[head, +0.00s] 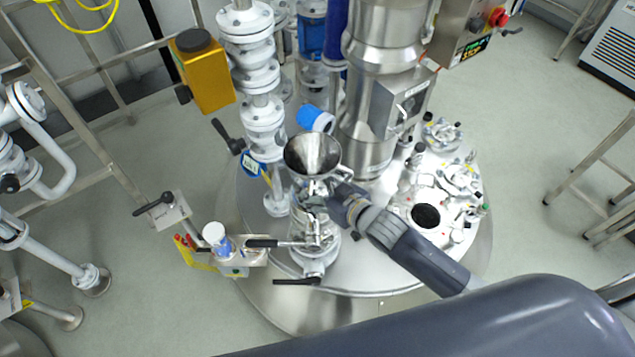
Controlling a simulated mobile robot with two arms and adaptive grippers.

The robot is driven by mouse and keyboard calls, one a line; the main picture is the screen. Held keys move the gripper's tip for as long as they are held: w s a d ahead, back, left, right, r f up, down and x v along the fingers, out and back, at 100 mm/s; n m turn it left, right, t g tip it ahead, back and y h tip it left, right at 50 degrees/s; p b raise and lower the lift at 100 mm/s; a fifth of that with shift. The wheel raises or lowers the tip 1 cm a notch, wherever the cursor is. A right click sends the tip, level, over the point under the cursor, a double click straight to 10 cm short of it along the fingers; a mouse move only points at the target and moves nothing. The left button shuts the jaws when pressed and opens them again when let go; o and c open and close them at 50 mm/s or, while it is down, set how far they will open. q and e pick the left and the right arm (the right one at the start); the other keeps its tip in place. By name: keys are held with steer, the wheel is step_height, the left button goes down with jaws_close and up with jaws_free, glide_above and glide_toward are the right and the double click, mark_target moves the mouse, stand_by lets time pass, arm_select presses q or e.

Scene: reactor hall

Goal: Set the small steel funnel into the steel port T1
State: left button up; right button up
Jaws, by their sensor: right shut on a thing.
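The small steel funnel (312,155) is upright in the middle of the head view, its wide mouth facing up. My right gripper (328,190) comes in from the lower right and is shut on the funnel below its cone. A steel port with valve handles (308,240) stands on the vessel lid directly below the funnel; I take it for T1, but no T1 marking is readable. The gripper and cone hide the funnel's stem, so I cannot tell whether it is in the port or above it. My left gripper is not in view.
The round steel vessel lid (375,270) carries an open dark hole (425,215) and several fittings at right. White flanged pipes (255,75) and a thick steel column (370,130) rise close behind the funnel. A valve handle (265,243) sticks out left of the port.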

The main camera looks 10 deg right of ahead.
mark_target(318, 193)
steer(key=shift+f+b, duration=1.1)
steer(key=shift+f, duration=0.7)
